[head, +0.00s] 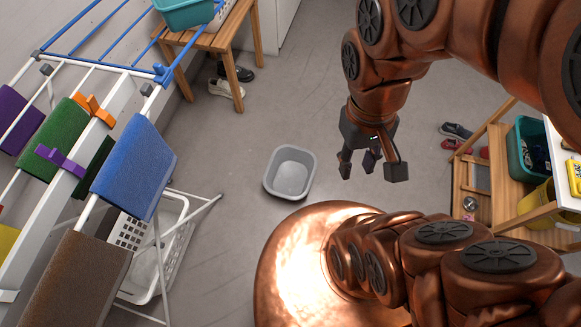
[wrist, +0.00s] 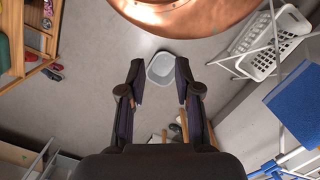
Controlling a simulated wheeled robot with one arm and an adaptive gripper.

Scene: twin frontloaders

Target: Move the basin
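A grey basin (head: 290,172) stands upright on the floor in the middle of the head view, and it looks empty. It also shows in the wrist view (wrist: 161,68), between and beyond my fingers. My gripper (head: 370,172) hangs in the air to the right of the basin in the head view, well above the floor and apart from it. Its fingers are spread wide with nothing between them, as the wrist view (wrist: 158,82) shows.
A drying rack (head: 162,72) with hanging cloths (head: 133,170) and a white laundry basket (head: 172,240) stand at left. A wooden bench (head: 205,38) holds a teal tub (head: 184,14) at the back. Wooden shelving (head: 487,140) stands at right. Floor around the basin is clear.

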